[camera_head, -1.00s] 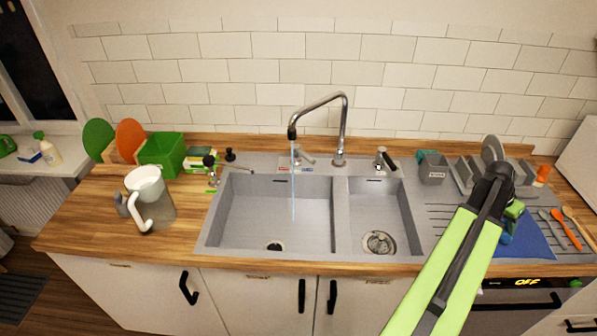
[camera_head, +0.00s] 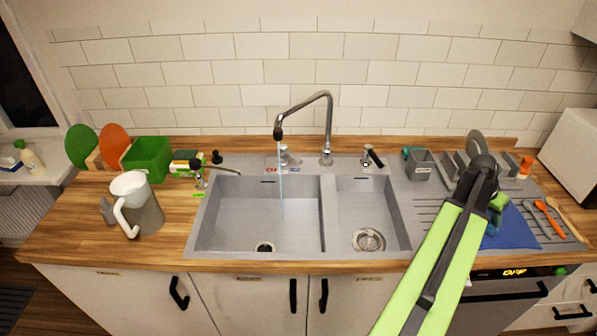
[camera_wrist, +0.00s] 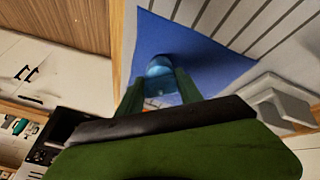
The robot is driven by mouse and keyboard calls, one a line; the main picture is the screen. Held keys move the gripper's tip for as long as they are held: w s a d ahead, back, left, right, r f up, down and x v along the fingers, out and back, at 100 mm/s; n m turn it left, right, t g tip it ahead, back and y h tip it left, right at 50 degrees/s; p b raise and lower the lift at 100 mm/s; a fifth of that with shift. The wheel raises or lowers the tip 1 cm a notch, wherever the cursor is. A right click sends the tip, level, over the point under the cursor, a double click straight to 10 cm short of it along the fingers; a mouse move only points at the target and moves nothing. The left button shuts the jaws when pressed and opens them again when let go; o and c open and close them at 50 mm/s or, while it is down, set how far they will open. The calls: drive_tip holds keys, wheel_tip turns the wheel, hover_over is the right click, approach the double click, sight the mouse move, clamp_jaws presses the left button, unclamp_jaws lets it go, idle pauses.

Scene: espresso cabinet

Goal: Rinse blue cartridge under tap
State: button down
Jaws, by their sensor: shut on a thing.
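My gripper (camera_head: 496,212) is over the blue mat (camera_head: 515,232) on the drainer at the right, partly hidden by my arm. In the wrist view, my gripper's green fingers (camera_wrist: 160,92) are shut on the blue cartridge (camera_wrist: 160,70), which shows between them against the blue mat (camera_wrist: 205,50). The cartridge shows as a small blue patch (camera_head: 490,228) in the head view. Whether it touches the mat is unclear. The tap (camera_head: 328,115) arches over the left sink basin (camera_head: 225,225), and a thin stream of water (camera_head: 282,190) runs from it.
A smaller basin (camera_head: 375,205) lies between the left basin and my gripper. A grey cup (camera_head: 420,166) and a dish rack (camera_head: 455,168) stand behind my gripper. Orange utensils (camera_head: 550,217) lie right. A jug (camera_head: 143,210) stands on the left counter.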

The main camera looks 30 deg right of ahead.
idle(0.3)
drive_tip(key=shift+s+d, duration=0.35)
drive_tip(key=shift+s, duration=0.2)
drive_tip(key=shift+w+a, duration=0.1)
drive_tip(key=shift+w, duration=0.05)
drive_tip(key=shift+w+a, duration=0.25)
drive_tip(key=shift+w, duration=0.15)
drive_tip(key=shift+s+d, duration=0.35)
drive_tip(key=shift+s, duration=0.15)
drive_tip(key=shift+w+a, duration=0.1)
idle(0.3)
drive_tip(key=shift+w+a, duration=0.25)
drive_tip(key=shift+w, duration=0.2)
